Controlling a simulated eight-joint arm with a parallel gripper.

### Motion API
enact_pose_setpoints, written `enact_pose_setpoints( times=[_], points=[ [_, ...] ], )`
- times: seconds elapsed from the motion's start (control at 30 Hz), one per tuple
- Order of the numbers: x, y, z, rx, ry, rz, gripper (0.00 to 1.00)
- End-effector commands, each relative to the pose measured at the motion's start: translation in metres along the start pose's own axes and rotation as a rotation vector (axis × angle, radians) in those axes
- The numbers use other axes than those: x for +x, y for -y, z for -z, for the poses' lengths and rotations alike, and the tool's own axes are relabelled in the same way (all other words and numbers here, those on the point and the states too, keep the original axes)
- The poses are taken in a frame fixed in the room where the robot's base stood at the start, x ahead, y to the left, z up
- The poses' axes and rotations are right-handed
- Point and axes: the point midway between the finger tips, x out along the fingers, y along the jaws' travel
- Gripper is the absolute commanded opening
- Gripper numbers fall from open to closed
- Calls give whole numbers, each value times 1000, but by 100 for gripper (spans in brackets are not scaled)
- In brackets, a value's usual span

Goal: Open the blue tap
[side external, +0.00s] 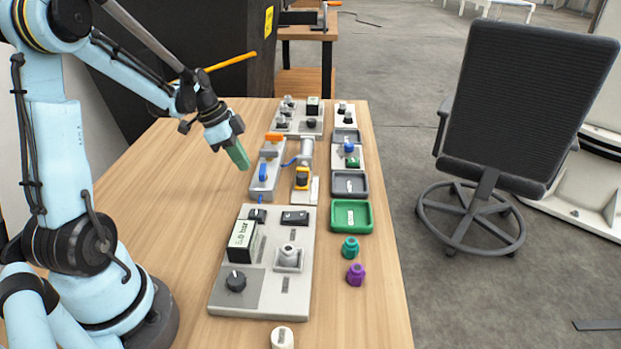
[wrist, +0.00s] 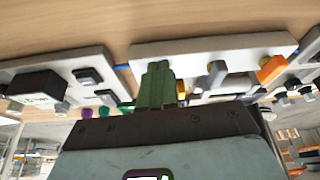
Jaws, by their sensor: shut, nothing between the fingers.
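The blue tap (side external: 263,172) is a small blue handle on a light grey panel (side external: 268,189) in the middle of the table. In the wrist view the green fingers (wrist: 157,72) hide part of the panel.
An orange handle (side external: 274,137) sits on the same panel, behind the blue tap. A control panel with a black knob (side external: 236,281) lies nearer. A green tray (side external: 351,228) and teal (side external: 350,247) and purple (side external: 356,274) pieces stand at right. The table's left side is clear.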

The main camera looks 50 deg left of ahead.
Motion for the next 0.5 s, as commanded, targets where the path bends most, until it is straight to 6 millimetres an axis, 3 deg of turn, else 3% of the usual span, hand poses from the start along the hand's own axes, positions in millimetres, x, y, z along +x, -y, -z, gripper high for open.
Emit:
enact_pose_setpoints(
  times=[0.07, 0.5],
  points=[
    [-10, 2, -16, -10, 5, 6, 0],
    [-86, 2, -14, -7, 6, 8, 0]
  ],
)
